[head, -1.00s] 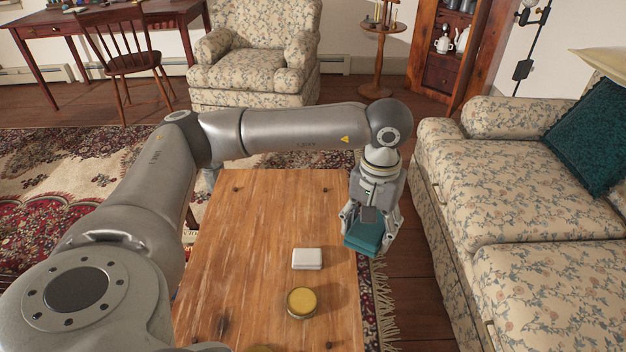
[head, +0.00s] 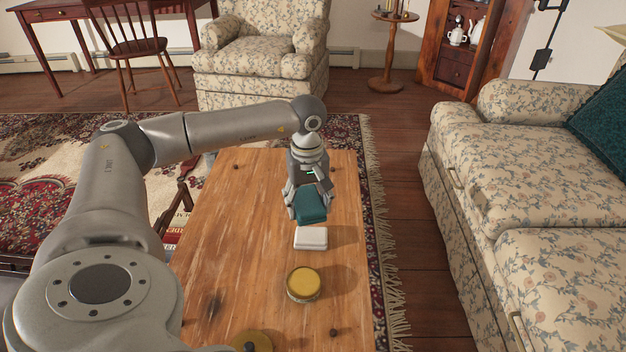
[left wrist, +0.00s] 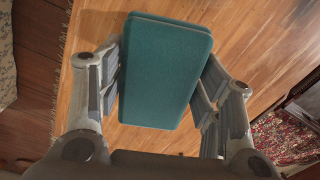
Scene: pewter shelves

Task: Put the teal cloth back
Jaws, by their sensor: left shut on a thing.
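The teal cloth (head: 310,206) is a folded, block-like bundle. My left gripper (head: 307,203) is shut on it, over the far half of the wooden table (head: 225,250). In the left wrist view the cloth (left wrist: 165,75) sits between the two fingers (left wrist: 160,95), with the wood behind it. Whether the cloth touches the table or hangs just above it, I cannot tell. My right gripper is not in view.
A small white box (head: 311,238) stands on the table just in front of the cloth. A round yellow-lidded tin (head: 303,283) is nearer, and another yellow round thing (head: 252,341) is at the near edge. A floral sofa (head: 530,190) stands right of the table.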

